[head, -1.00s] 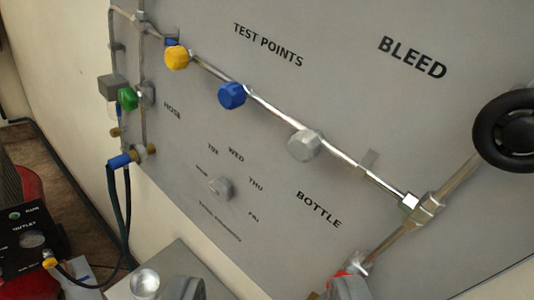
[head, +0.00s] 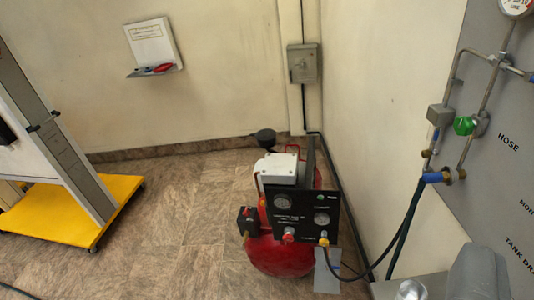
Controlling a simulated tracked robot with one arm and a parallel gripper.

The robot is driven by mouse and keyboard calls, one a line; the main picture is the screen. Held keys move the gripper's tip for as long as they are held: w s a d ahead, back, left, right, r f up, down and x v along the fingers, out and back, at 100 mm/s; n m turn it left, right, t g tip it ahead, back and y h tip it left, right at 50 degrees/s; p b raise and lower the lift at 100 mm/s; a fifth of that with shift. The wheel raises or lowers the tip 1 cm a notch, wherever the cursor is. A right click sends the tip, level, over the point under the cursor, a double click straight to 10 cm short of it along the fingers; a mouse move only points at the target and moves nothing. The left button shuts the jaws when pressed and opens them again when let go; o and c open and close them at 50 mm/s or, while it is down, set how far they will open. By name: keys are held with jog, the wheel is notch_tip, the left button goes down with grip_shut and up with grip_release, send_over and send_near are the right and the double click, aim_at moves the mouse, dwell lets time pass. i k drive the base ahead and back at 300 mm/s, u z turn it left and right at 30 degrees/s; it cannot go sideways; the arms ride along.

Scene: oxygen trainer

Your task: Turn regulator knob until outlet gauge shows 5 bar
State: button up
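The red compressor (head: 275,258) stands on the floor at the middle of the head view. Its black front panel (head: 304,213) carries two round gauges. The right one, under a small green light, is the outlet gauge (head: 322,218). Its needle is too small to read. A red knob (head: 288,236), which looks like the regulator knob, sits low at the panel's middle, left of a yellow fitting (head: 324,240). I cannot make out the fingers of my gripper in this view, and nothing is seen touching the knob.
Dark hoses (head: 362,275) run from the yellow fitting to the grey wall panel (head: 495,165) at right. A yellow-based stand (head: 75,215) is at left. Grey parts fill the lower right corner. The tiled floor (head: 175,225) left of the compressor is clear.

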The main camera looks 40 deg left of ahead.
aim_at(287, 238)
jog(key=u, duration=0.9)
